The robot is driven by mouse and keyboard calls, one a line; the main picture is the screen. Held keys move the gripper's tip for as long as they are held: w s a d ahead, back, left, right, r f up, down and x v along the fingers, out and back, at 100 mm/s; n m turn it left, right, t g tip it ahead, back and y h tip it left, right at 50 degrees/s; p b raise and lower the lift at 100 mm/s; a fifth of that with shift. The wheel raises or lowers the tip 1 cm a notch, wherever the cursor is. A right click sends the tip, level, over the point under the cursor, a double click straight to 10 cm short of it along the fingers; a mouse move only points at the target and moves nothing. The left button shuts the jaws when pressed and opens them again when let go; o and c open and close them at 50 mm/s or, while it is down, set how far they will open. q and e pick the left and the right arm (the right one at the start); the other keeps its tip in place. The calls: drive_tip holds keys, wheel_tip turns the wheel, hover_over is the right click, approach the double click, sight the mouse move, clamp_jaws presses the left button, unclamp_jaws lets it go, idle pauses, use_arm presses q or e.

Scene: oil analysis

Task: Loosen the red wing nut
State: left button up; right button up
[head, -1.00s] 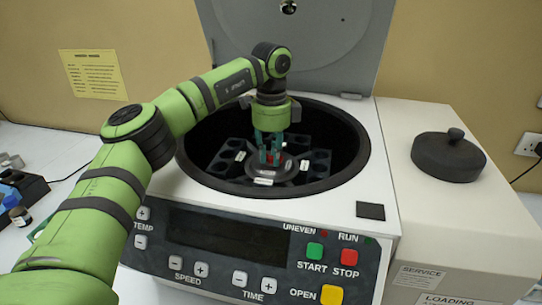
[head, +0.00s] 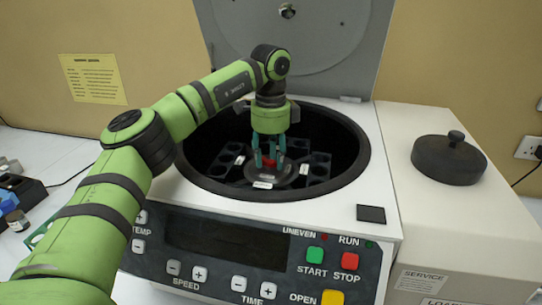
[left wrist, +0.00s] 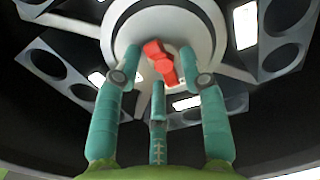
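The red wing nut (head: 270,161) sits at the centre of the rotor hub (head: 284,177), down inside the open centrifuge bowl. It also shows in the left wrist view (left wrist: 160,62), its two wings lying at a slant on the pale hub. My left gripper (head: 269,163) points straight down into the bowl, above and around the nut. Its teal fingers (left wrist: 160,82) stand spread around the nut, with gaps visible between them and the red wings. They hold nothing. My right gripper is not in view.
The bowl rim (head: 330,190) surrounds my gripper, and the raised lid (head: 330,50) stands behind it. The control panel (head: 215,245) is in front. A black knobbed cover (head: 448,160) rests on the housing at the right. A small bottle (head: 17,217) stands at the far left.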

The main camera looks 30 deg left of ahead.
sight(270, 160)
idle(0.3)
use_arm(q)
wheel_tip(270, 160, up, 12)
idle(0.4)
drive_tip(key=shift+f, duration=0.1)
idle(0.4)
